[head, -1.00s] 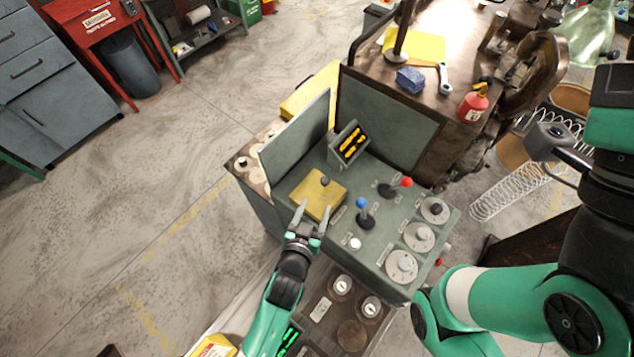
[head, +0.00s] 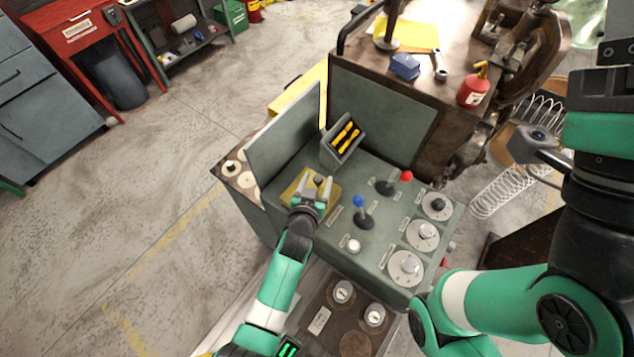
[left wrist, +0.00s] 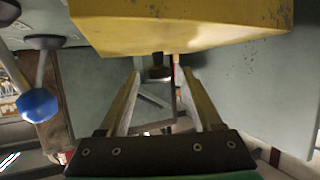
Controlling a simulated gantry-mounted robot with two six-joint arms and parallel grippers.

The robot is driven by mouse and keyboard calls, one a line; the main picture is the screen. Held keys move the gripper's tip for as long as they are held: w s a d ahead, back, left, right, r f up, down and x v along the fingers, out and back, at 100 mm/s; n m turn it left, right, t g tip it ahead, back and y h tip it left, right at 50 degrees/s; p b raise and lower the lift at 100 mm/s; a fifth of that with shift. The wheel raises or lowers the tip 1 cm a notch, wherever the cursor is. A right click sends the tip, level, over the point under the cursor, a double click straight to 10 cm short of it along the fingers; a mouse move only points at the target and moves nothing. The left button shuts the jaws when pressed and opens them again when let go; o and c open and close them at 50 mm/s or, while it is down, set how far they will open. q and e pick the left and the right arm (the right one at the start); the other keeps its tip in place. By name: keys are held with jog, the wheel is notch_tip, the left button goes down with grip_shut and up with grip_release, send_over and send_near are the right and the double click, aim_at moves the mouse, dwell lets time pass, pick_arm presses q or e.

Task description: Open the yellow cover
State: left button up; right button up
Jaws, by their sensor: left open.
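The yellow cover (head: 332,199) lies shut on the grey-green top of the control console, below the grey upright panel. A small dark knob (head: 319,180) stands on it. My left gripper (head: 316,183) is open over the cover, its fingers reaching to either side of the knob. In the left wrist view the yellow cover (left wrist: 185,32) fills the top, and the dark knob (left wrist: 159,68) shows between the two open fingers (left wrist: 161,76). I cannot tell whether either finger touches the knob. My right arm shows at the right, but its gripper is not in view.
Close to the cover are a blue-tipped lever (head: 361,208), a red-tipped lever (head: 392,184) and several round dials (head: 422,235). A holder with yellow-and-black items (head: 343,139) stands behind it. A workbench with a red can (head: 473,88) is beyond.

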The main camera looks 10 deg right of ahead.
pick_arm(q)
jog(key=shift+c, duration=0.3)
grip_shut()
dwell(1.1)
